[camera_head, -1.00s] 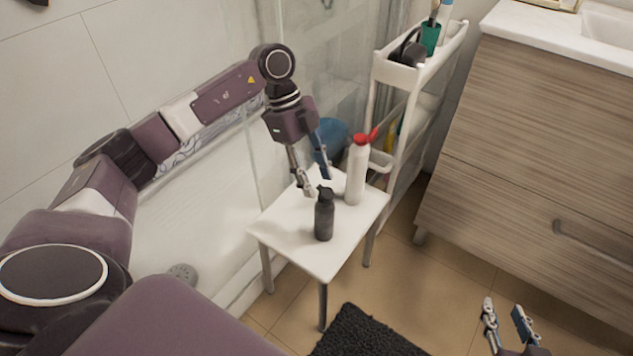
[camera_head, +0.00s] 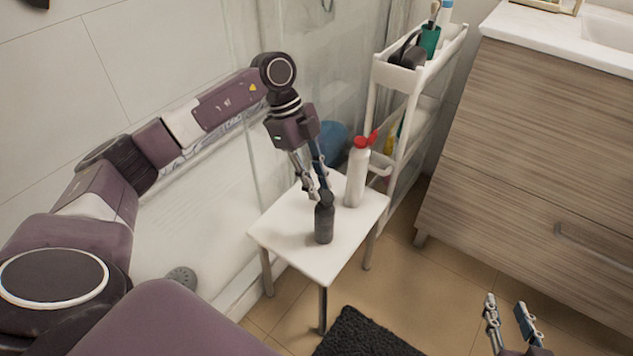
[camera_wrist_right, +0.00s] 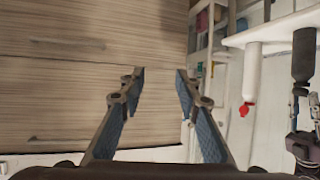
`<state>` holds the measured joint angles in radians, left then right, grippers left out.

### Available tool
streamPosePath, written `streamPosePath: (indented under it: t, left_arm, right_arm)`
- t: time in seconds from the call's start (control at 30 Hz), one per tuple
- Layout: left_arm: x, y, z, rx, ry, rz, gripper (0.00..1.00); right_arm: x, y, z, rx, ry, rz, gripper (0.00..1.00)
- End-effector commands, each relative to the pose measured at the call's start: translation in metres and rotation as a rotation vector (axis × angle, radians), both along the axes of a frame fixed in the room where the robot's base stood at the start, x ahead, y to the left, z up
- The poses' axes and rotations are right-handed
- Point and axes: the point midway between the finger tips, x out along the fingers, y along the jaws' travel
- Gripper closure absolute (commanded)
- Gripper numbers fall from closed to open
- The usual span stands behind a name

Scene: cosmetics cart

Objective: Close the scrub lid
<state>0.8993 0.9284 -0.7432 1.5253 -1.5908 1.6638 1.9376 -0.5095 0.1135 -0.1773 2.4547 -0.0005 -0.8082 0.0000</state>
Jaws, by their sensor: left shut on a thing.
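A dark bottle (camera_head: 324,222) stands upright on a small white table (camera_head: 283,240). A white bottle (camera_head: 355,180) with a red lid (camera_head: 364,140) stands behind it to the right; a part of the lid sticks up. I cannot tell which bottle is the scrub. My left gripper (camera_head: 318,195) comes down from above and is shut at the dark bottle's cap, which its fingers partly hide. The right wrist view shows the white bottle (camera_wrist_right: 252,72) and dark bottle (camera_wrist_right: 303,55) upside down. My right gripper (camera_head: 508,308) is open and empty, well away from the table.
A white cart (camera_head: 400,78) with a green cup (camera_head: 429,40) stands behind the table. A wooden cabinet (camera_head: 540,150) fills the right side. A blue bucket (camera_head: 334,135) is behind the table. A dark mat (camera_head: 362,335) lies on the floor in front.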

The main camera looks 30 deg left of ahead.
Motion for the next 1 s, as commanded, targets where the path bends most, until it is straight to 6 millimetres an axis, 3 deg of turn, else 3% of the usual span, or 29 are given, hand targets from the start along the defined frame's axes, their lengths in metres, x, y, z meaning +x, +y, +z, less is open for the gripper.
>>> streamPosePath:
  t: [0.3, 0.53, 0.7, 0.97, 1.0]
  left_arm:
    - [-0.001, 0.006, -0.004, -0.126, 0.017, 0.004, 1.0]
    - [0.0, 0.008, -0.009, -0.217, 0.021, 0.002, 1.0]
    - [0.001, 0.009, -0.011, -0.24, 0.019, 0.002, 1.0]
    - [0.001, 0.009, -0.011, -0.24, 0.018, 0.001, 1.0]
    - [0.001, 0.009, -0.011, -0.24, 0.018, 0.001, 0.75]
  right_arm:
    - [-0.044, -0.02, -0.05, -0.067, 0.289, -0.022, 0.69]
    - [-0.081, -0.032, -0.076, -0.106, 0.471, -0.035, 0.69]
    - [-0.091, -0.036, -0.082, -0.116, 0.515, -0.038, 0.69]
    - [-0.091, -0.036, -0.082, -0.115, 0.516, -0.039, 0.69]
    - [-0.092, -0.036, -0.082, -0.116, 0.513, -0.039, 0.69]
